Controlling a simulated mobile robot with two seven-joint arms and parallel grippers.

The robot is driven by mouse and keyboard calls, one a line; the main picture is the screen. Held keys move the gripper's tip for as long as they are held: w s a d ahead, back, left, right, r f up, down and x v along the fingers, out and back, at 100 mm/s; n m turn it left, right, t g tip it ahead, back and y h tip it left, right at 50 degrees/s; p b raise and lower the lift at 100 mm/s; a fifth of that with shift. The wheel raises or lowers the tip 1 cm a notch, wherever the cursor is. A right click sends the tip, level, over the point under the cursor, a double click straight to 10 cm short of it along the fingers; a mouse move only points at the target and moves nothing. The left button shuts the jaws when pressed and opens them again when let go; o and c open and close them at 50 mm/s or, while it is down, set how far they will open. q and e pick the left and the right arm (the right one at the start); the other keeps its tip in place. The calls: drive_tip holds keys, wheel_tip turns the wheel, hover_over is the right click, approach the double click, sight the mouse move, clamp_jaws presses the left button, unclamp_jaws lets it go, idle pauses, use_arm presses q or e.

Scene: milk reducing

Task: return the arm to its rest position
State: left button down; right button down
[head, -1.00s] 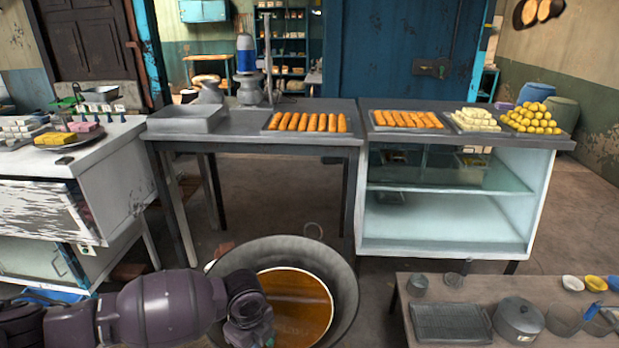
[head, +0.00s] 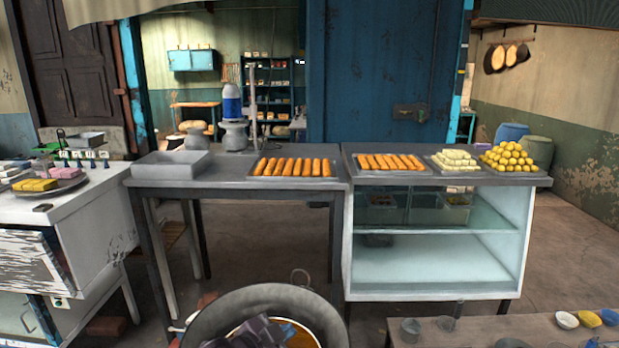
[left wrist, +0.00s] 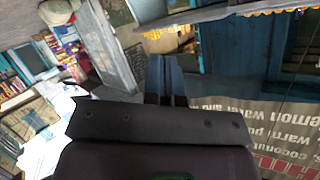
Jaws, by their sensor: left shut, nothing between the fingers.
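My left gripper (head: 262,333) shows as a dark shape at the bottom edge of the head view, in front of the large metal pan (head: 225,310). Most of my left arm is below the picture. In the left wrist view the two fingers of my left gripper (left wrist: 164,75) are together, with nothing held between them. The pan holds an orange-brown liquid (head: 303,338), partly covered by my gripper. I cannot tell the height of the gripper over the pan. My right gripper is not in view.
A dark table (head: 235,178) with a tray of orange sticks (head: 292,167) stands beyond the pan. A glass-shelved counter (head: 440,237) is on the right, a white cabinet (head: 85,215) on the left. A low table (head: 470,335) with bowls is at the lower right.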

use_arm(q)
drive_tip(key=s+a+f+n+t+y+b, duration=0.1)
drive_tip(key=s+a+f+n+t+y, duration=0.15)
drive_tip(key=s+a+f+n, duration=0.4)
drive_tip(key=s+a+f+n+t+y, duration=0.2)
drive_tip(key=s+a+y, duration=0.1)
drive_tip(key=a, duration=0.6)
drive_tip(key=s+a+f+n+g+y, duration=0.1)
drive_tip(key=s+a+f+n+g, duration=0.1)
drive_tip(key=s+f, duration=0.3)
drive_tip(key=s+a+f+n+g+y+b, duration=0.1)
drive_tip(key=s+a+f, duration=0.4)
drive_tip(key=s, duration=0.5)
drive_tip(key=shift+s+f+n+g+y, duration=0.25)
drive_tip(key=shift+f+n+g+y, duration=0.1)
drive_tip(key=shift+f+y, duration=0.3)
drive_tip(key=shift+a, duration=0.1)
